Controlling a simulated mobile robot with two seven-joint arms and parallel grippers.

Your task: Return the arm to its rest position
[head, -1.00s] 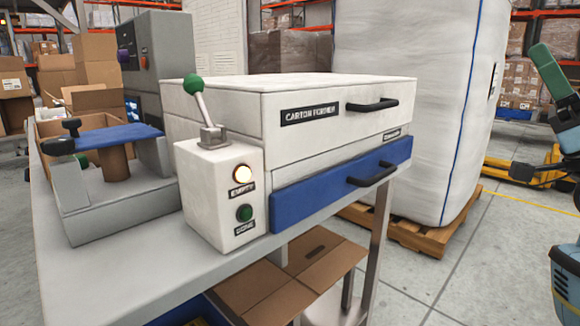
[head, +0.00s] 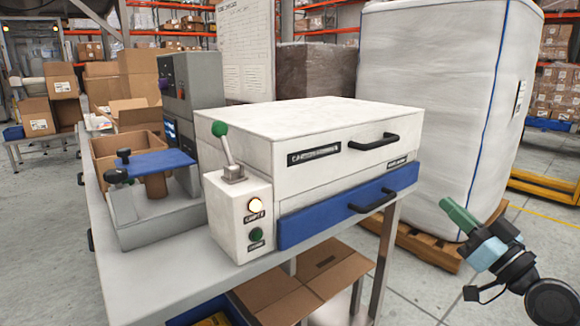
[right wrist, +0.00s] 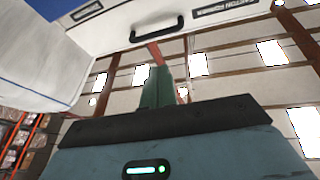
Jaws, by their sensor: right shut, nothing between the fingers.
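My right gripper (head: 458,216) is at the lower right of the head view, to the right of the carton former and apart from it. Its green fingers are shut and empty. In the right wrist view the shut fingers (right wrist: 157,85) point up the picture, with a black handle of the machine beyond them. The white carton former (head: 345,165) stands on a grey table, with its blue drawer (head: 345,207) at the front. Its green-knobbed lever (head: 226,150) stands on a white box, where the "empty" lamp (head: 255,205) glows. My left gripper is not in view.
A large wrapped white bale (head: 440,110) stands on a wooden pallet behind the carton former. A blue-topped grey device (head: 150,205) and an open carton (head: 125,150) share the table (head: 165,275). Floor beyond my right arm looks clear.

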